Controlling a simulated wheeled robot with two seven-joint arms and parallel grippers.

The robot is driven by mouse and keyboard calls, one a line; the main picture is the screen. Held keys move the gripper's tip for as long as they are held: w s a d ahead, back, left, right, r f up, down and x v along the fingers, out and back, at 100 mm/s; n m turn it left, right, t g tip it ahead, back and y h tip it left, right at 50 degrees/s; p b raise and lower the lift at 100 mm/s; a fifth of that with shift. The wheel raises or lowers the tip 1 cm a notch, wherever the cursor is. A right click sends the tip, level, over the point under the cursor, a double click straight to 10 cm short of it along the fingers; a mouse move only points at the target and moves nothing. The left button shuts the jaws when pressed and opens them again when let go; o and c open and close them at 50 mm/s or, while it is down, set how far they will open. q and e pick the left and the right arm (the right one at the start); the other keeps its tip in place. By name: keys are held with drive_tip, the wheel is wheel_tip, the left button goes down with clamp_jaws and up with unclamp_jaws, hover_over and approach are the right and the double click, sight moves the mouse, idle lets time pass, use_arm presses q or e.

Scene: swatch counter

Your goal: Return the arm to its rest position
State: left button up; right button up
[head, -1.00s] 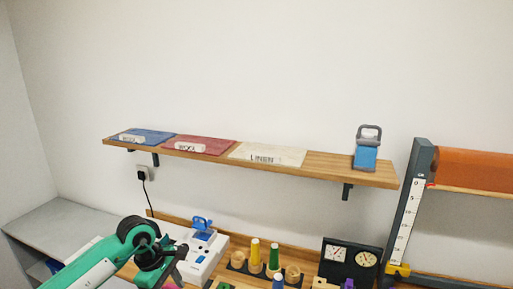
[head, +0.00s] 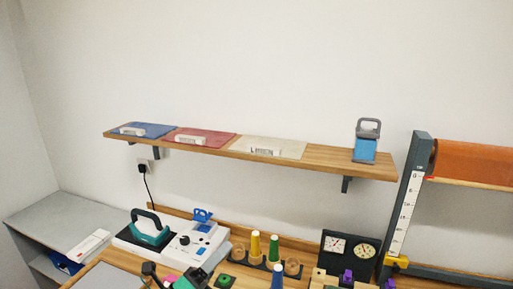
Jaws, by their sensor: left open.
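My left gripper (head: 178,278) is at the bottom edge of the head view, cut off by the frame. Its dark and green parts show low in front of the white device, and it is open. I see nothing held in it. Most of my left arm is out of view. My right gripper is not in view.
A white device (head: 196,245) and a teal-handled iron (head: 150,234) stand on the wooden counter. Thread spools (head: 255,246) and a black dial panel (head: 348,247) are to the right. A wall shelf (head: 330,158) holds blue, red and cream swatches. A grey side surface (head: 60,220) is at left.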

use_arm(q)
drive_tip(key=s+a+f+n+y, duration=0.4)
drive_tip(key=a+f+n+y, duration=1.25)
drive_tip(key=n, duration=0.85)
drive_tip(key=s+d+f+n+g, duration=0.1)
drive_tip(key=s+f+n+g, duration=0.4)
drive_tip(key=s, duration=0.6)
drive_tip(key=s+f+n+g, duration=0.2)
drive_tip(key=s+f+g, duration=0.5)
drive_tip(key=s, duration=0.4)
wheel_tip(320, 180, down, 38)
drive_tip(key=s+g+b, duration=0.1)
drive_tip(key=b, duration=0.5)
drive_tip(key=s+a+f+b, duration=0.1)
drive_tip(key=s+f+b, duration=0.1)
drive_tip(key=s+f, duration=0.7)
drive_tip(key=s+a+f+g+b, duration=0.1)
drive_tip(key=s+a+f+b, duration=0.1)
drive_tip(key=s+f, duration=0.7)
wheel_tip(320, 180, down, 4)
drive_tip(key=shift+s+f+g, duration=0.25)
drive_tip(key=shift+s+g, duration=0.05)
drive_tip(key=shift+s, duration=0.05)
